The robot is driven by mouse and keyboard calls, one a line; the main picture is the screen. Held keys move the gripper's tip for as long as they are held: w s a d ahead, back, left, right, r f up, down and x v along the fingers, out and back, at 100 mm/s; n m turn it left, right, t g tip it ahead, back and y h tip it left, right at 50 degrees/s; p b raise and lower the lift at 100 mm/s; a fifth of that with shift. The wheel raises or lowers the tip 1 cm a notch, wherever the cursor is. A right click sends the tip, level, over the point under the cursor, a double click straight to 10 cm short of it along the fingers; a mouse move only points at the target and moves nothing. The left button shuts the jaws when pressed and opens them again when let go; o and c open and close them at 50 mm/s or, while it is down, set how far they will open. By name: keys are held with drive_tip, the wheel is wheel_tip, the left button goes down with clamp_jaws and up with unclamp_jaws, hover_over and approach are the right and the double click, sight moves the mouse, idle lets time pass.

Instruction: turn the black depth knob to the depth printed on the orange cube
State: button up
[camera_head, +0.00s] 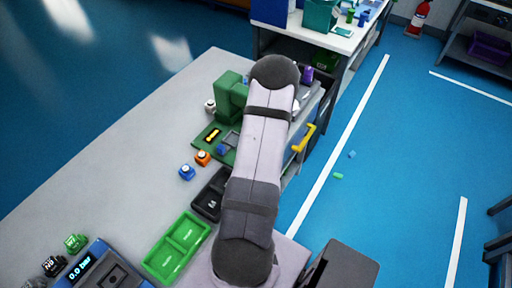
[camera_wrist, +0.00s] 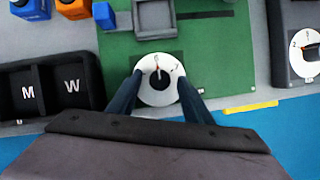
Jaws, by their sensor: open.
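In the wrist view a black knob (camera_wrist: 160,86) sits at the centre of a white numbered dial (camera_wrist: 147,97) on a green panel. A small reddish pointer mark shows near its top; the printed digits are too small to read surely. My gripper (camera_wrist: 159,79) is open, with one dark finger on each side of the knob, over the dial. Whether the fingers touch it cannot be told. The orange cube (camera_head: 203,158) stands beside the green panel; it also shows at the top left of the wrist view (camera_wrist: 73,9). Its print is unreadable. In the head view my arm hides the gripper and knob.
A second dial (camera_wrist: 306,52) stands at the right of the wrist view. A black tray marked M and W (camera_wrist: 52,88) lies to the left. A blue cube (camera_head: 187,173) stands near the orange one. A yellow handle (camera_head: 303,138) and green tray (camera_head: 178,247) are close to my arm.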

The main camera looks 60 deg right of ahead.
drive_tip(key=shift+w+f, duration=0.1)
drive_tip(key=shift+f, duration=0.1)
drive_tip(key=c, duration=1.1)
drive_tip(key=shift+o, duration=0.2)
